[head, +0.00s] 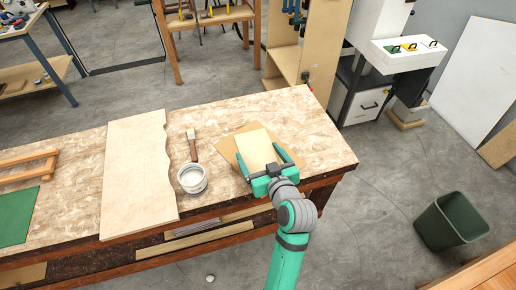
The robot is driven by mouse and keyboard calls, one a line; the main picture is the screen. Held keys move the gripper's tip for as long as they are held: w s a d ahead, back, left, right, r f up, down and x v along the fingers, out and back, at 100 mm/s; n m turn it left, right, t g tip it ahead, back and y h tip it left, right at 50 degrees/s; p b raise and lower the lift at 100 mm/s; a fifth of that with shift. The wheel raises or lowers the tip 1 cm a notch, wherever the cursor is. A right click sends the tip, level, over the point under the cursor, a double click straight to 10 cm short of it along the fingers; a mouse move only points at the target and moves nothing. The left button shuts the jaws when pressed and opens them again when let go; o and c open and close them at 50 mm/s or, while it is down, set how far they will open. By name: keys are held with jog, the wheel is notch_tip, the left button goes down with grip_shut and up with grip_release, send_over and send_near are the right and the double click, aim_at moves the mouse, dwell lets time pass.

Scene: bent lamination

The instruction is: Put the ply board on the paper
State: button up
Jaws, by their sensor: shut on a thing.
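The ply board (256,145) is a small pale rectangular panel near the right end of the workbench. My green gripper (259,152) reaches in from the front, with one finger along each side edge of the board, and is shut on it. The paper (227,148) is a tan-brown sheet on the bench, set at an angle. The board overlaps the paper and hides much of its middle; paper shows at the left and far edges. I cannot tell whether the board touches the paper or hangs just above it.
On the workbench (310,135), left of the paper, are a glue pot (192,180) and a brush (192,146). Further left are a large wavy-edged board (135,175), a green mat (18,215) and a wooden frame (28,165). The bench's right end is clear.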

aim_at(260, 148)
jog(key=w+f, duration=0.1)
jog(key=w, duration=0.2)
jog(key=w+f, duration=0.1)
jog(key=w, duration=0.1)
jog(key=shift+d+f, duration=0.1)
jog(key=shift+f, duration=0.25)
jog(key=w+f, duration=0.4)
jog(key=f, duration=0.1)
jog(key=shift+w, duration=0.1)
jog(key=shift+w+f, duration=0.15)
jog(key=shift+f, duration=1.5)
jog(key=shift+f, duration=0.2)
jog(key=o, duration=1.2)
jog(key=shift+c, duration=0.2)
jog(key=shift+r, duration=0.1)
jog(key=shift+s+r, duration=0.1)
jog(key=shift+s, duration=0.1)
jog(key=v, duration=1.1)
jog(key=shift+s+r, duration=0.1)
jog(key=shift+s, duration=0.2)
